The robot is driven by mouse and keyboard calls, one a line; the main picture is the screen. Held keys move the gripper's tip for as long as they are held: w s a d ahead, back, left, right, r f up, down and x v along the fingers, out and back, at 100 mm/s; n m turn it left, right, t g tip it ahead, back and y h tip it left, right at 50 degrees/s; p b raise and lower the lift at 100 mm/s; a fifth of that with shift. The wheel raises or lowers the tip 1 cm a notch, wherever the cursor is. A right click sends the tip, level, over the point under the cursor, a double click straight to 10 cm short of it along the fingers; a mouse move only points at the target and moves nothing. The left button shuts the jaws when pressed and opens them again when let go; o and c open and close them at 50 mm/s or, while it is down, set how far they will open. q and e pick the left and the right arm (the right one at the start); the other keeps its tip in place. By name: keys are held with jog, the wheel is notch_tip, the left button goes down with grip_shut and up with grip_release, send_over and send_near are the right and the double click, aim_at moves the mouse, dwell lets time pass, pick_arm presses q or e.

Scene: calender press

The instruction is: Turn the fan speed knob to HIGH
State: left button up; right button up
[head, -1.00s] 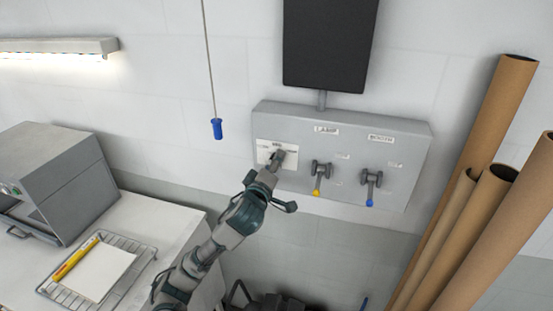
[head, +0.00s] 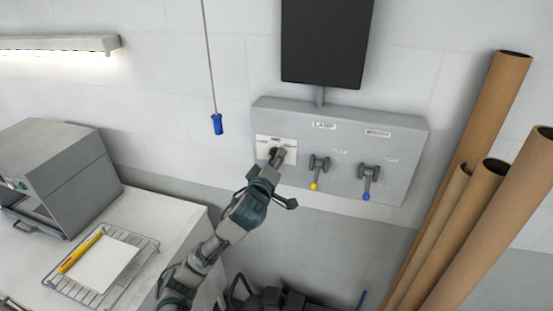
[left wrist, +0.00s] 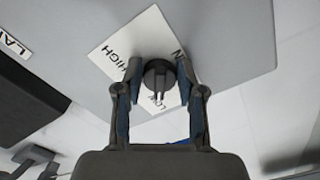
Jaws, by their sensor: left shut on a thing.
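The fan speed knob (left wrist: 159,73) is a small dark round knob on a white label plate (left wrist: 108,50) in the left wrist view. HIGH is printed at the plate's upper left, and LOW shows partly below the knob. Other lettering at the upper right is cut off by a finger. My left gripper (left wrist: 159,66) is shut on the knob, with one finger on each side of it. In the head view my left gripper (head: 277,157) is at the plate (head: 262,143) and mostly hides the knob.
The grey panel (head: 345,112) also carries a yellow-tipped lever (head: 318,170) and a blue-tipped lever (head: 368,180) right of the knob. A blue pull handle (head: 216,124) hangs at left. Cardboard tubes (head: 490,120) lean at right. A wire rack (head: 140,262) lies on the table.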

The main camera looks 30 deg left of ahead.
pick_arm(q)
jog(key=m+p, duration=0.1)
jog(key=m, duration=0.1)
jog(key=m+p, duration=0.3)
jog(key=shift+a+r+m+p, duration=0.35)
jog(key=shift+a+m+p, duration=0.05)
jog(key=m+p, duration=0.4)
jog(key=m, duration=0.1)
jog(key=shift+a, duration=0.1)
jog(key=m+p, duration=0.3)
jog(key=m, duration=0.1)
jog(key=shift+a, duration=0.1)
jog(key=m+p, duration=0.2)
jog(key=m, duration=0.1)
jog(key=shift+s+m+p, duration=0.1)
jog(key=shift+m+p, duration=0.2)
jog(key=shift+a+f+m+p, duration=0.1)
jog(key=shift+m+p, duration=0.35)
jog(key=shift+m, duration=1.75)
pick_arm(e)
notch_tip(320, 180, up, 15)
jog(key=s, duration=0.1)
jog(key=shift+d+r, duration=0.15)
jog(key=shift+d, duration=0.05)
pick_arm(q)
jog(key=shift+f, duration=0.1)
pick_arm(e)
jog(key=shift+s, duration=0.1)
